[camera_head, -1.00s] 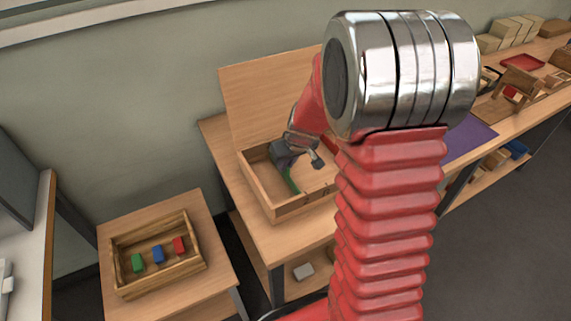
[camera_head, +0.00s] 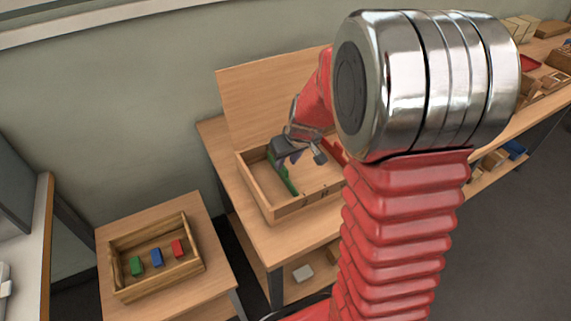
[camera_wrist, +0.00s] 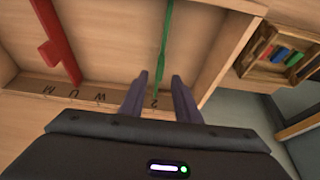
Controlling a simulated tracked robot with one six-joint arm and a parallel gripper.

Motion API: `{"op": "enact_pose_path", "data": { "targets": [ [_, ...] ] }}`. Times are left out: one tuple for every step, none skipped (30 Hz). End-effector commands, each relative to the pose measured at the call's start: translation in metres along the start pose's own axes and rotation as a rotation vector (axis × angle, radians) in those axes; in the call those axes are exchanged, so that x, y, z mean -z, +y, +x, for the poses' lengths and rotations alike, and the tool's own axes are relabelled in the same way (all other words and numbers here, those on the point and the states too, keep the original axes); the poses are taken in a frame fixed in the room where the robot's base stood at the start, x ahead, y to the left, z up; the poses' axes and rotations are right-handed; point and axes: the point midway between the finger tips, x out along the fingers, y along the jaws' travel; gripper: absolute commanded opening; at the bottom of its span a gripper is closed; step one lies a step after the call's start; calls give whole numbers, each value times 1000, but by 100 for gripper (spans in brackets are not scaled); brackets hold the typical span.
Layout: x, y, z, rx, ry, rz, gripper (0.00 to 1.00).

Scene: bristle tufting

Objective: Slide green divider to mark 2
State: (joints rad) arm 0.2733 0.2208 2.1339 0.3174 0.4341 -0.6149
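An open wooden box (camera_head: 262,192) holds a thin green divider (camera_head: 284,176) on its left side and a red divider (camera_head: 335,150) on its right side. In the wrist view the green divider (camera_wrist: 166,38) runs down between my gripper's fingers (camera_wrist: 160,77). The fingers are apart, with a visible gap on each side of it. A dark character resembling a 2 (camera_wrist: 153,103) is on the box's front wall near the divider's lower end. In the head view my gripper (camera_head: 301,155) is over the box and partly hides the green divider.
The red divider with a side block (camera_wrist: 58,48) stands well to the left in the wrist view, with several other characters on the wall. A wooden tray (camera_head: 122,287) with green, blue and red blocks sits on a lower table at left.

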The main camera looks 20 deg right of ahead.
Motion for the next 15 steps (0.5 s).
{"op": "enact_pose_path", "data": {
  "targets": [
    [0, 0, -8, -1, 2, -1, 30],
    [0, 0, -12, -1, 2, -1, 30],
    [0, 0, -17, -1, 2, 0, 30],
    [0, 0, -21, -1, 3, 1, 30],
    [1, 0, -25, -1, 3, 1, 30],
    [0, 0, -30, -1, 2, 1, 30],
    [0, 1, -34, -2, 3, 0, 30],
    [0, 1, -38, -2, 3, 0, 30],
    [0, 0, -44, -1, 2, 0, 30],
    [0, 0, -47, -2, 2, 0, 30],
    [0, 0, -52, -2, 3, 0, 30],
    [0, 0, -57, -1, 2, 1, 30],
    [0, 0, -62, -1, 2, 1, 30],
    [0, 0, -66, -1, 3, 1, 30],
    [0, 0, -71, -1, 2, 0, 30]
  ]
}}
